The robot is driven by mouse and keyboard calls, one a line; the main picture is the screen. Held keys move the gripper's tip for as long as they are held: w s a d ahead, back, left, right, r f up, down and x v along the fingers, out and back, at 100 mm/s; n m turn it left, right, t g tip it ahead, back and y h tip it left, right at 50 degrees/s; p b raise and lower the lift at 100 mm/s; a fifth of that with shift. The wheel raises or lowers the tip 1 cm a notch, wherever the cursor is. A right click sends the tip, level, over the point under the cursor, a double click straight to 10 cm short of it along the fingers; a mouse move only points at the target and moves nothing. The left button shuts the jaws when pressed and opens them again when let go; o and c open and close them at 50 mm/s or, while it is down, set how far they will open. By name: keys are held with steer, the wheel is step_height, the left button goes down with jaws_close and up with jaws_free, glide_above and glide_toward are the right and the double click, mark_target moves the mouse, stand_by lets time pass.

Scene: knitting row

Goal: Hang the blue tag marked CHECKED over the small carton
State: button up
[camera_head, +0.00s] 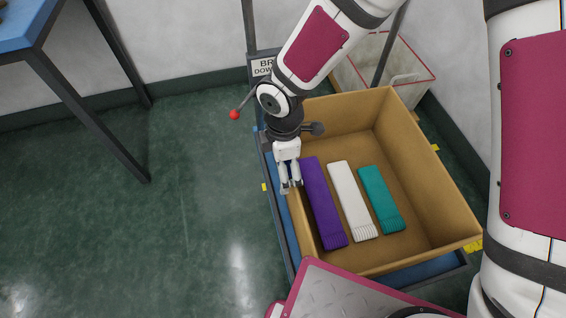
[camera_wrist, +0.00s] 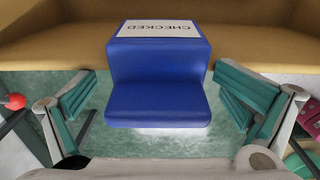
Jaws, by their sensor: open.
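The blue tag (camera_wrist: 158,90) shows large in the wrist view, with a white label reading CHECKED, upside down, on its upper face. Its label end overlaps the tan carton edge (camera_wrist: 60,48), and its lower blue part shows against the green floor. I cannot tell how firmly it sits on the edge. The open tan carton (camera_head: 435,170) stands right of centre in the head view. My gripper (camera_head: 291,187) points down at the carton's left wall. Its fingers are open, one on each side of the tag, with gaps visible. The tag is not clear in the head view.
Purple (camera_head: 322,205), white (camera_head: 352,200) and teal (camera_head: 382,200) knitted pieces lie in the carton. The carton stands on a blue cart deck (camera_head: 430,270) with dark posts. A white bin (camera_head: 400,65) stands behind. A blue table (camera_head: 20,25) is upper left. The floor at left is clear.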

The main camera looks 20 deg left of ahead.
step_height(320, 180, up, 12)
stand_by(0.5)
steer(key=d+r+m+h, duration=0.1)
steer(key=d+r+m, duration=0.3)
steer(key=d, duration=0.4)
steer(key=d+r+m+t, duration=0.1)
steer(key=d+r+m, duration=0.35)
steer(key=d, duration=0.25)
steer(key=d+r+m+h, duration=0.1)
steer(key=d+r+m, duration=0.35)
steer(key=d, duration=0.35)
steer(key=s+d+r+m+y, duration=0.1)
steer(key=s+d+r+m, duration=0.1)
steer(key=s+d+m, duration=0.55)
steer(key=s+d+r+m+y, duration=0.15)
steer(key=s+d+m, duration=0.3)
steer(key=s, duration=0.55)
step_height(320, 180, up, 24)
steer(key=t+p, duration=0.3)
steer(key=p, duration=1.9)
steer(key=shift+a+r, duration=0.2)
steer(key=shift+a, duration=0.2)
steer(key=shift+w+h, duration=0.1)
steer(key=shift+h, duration=0.15)
